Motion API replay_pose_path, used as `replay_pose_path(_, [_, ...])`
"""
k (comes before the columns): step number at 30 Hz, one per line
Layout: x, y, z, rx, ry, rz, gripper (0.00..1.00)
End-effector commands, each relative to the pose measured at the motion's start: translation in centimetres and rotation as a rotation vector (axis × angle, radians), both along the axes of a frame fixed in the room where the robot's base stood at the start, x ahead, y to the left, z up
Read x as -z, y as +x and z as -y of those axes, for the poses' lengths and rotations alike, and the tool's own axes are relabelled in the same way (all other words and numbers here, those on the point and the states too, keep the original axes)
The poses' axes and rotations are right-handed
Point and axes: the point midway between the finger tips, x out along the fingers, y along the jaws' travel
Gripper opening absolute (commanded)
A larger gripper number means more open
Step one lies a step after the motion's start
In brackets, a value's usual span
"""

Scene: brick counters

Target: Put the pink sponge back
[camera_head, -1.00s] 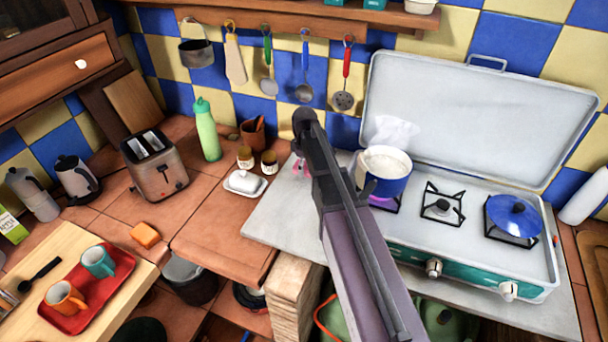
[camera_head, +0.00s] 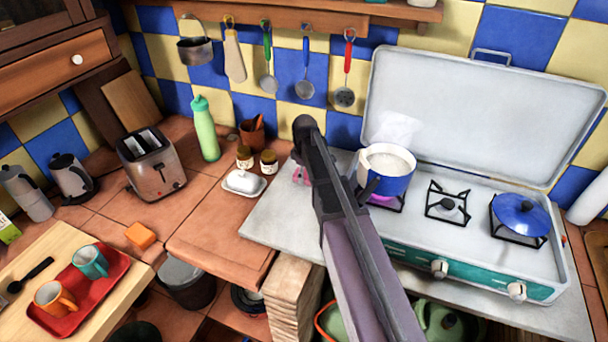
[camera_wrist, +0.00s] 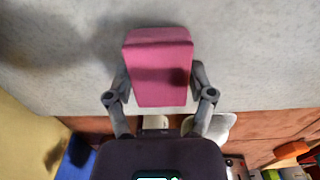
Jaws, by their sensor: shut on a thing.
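The pink sponge (camera_wrist: 158,68) is held between the two fingers of my gripper (camera_wrist: 160,82) in the wrist view. The fingers press on its left and right sides. It is over the grey-white countertop (camera_wrist: 60,70); whether it touches the surface I cannot tell. In the head view only a small pink part of the sponge (camera_head: 299,175) shows, left of my arm and behind it. My arm hides most of the gripper there.
A steaming blue-and-white pot (camera_head: 398,184) stands on the lit stove just right of my arm. A white butter dish (camera_head: 244,183) and two small jars (camera_head: 268,162) stand to the left on the tiled counter. The grey slab's front-left part (camera_head: 275,228) is clear.

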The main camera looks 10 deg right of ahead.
Motion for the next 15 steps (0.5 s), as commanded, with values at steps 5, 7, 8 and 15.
replay_pose_path(5, [0.02,0.00,0.01,0.000,0.000,0.000,1.00])
replay_pose_path(7, [0.02,0.00,0.01,0.000,0.000,0.000,1.00])
replay_pose_path(8, [0.02,0.00,0.02,0.000,0.000,0.000,1.00])
replay_pose_path(15, [0.01,0.00,0.02,0.000,0.000,0.000,1.00])
